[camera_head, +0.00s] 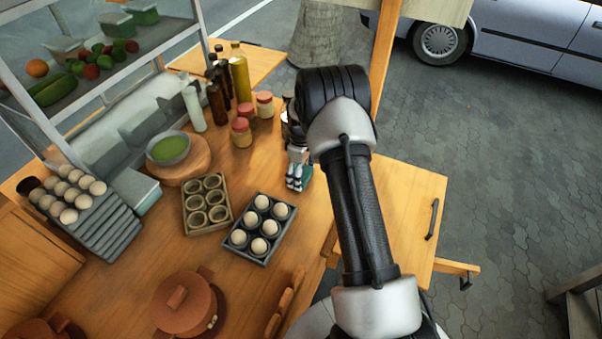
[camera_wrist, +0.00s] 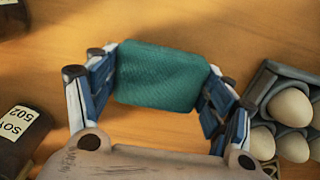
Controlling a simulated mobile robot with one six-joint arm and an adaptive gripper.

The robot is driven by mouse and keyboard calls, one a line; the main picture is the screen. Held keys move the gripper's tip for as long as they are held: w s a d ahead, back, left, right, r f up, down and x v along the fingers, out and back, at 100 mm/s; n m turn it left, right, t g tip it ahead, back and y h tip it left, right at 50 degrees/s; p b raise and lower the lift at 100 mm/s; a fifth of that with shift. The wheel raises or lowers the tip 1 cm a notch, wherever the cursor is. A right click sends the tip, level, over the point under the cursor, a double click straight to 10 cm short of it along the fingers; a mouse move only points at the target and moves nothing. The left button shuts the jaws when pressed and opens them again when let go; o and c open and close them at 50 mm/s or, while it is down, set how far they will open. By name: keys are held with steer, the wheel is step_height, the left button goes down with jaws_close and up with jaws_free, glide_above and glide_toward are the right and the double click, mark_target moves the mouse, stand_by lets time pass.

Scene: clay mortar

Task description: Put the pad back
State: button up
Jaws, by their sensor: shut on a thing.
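The pad is a teal, woven-looking block (camera_wrist: 158,76) in the wrist view, between the two blue-faced fingers of my gripper (camera_wrist: 157,92). My gripper is shut on it, with a finger at its left and right edges. In the head view my gripper (camera_head: 298,176) is low over the right part of the wooden counter, right of the jars and above the egg tray. A little teal of the pad shows at the fingertips there. I cannot tell whether the pad touches the counter.
A dark tray of eggs (camera_head: 262,227) is just below my gripper, with an empty cup tray (camera_head: 206,204) to its left. Red-lidded jars (camera_head: 242,132) and bottles (camera_head: 217,103) stand up-left.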

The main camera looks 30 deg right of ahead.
steer(key=o, duration=1)
steer(key=shift+f, duration=0.15)
steer(key=shift+c, duration=0.2)
steer(key=s+a+r+m+p, duration=0.1)
steer(key=a+r+p, duration=0.1)
steer(key=r, duration=0.9)
steer(key=s+a+r+p, duration=0.1)
steer(key=r, duration=1)
steer(key=s+a+r+m+t, duration=0.2)
steer(key=s+a+r, duration=0.4)
steer(key=s+r, duration=0.45)
steer(key=s+a+r+m+t, duration=0.1)
steer(key=s+a, duration=0.1)
steer(key=s, duration=0.5)
steer(key=s+a+r+m, duration=0.2)
steer(key=s+a, duration=0.1)
steer(key=s, duration=0.4)
steer(key=s+a+r+m+t, duration=0.1)
steer(key=s+a, duration=0.1)
steer(key=s, duration=0.5)
steer(key=shift+s+a+r+m+t, duration=0.25)
steer(key=shift+a+r+m+t, duration=0.05)
steer(key=shift+r, duration=0.05)
steer(key=shift+f, duration=0.15)
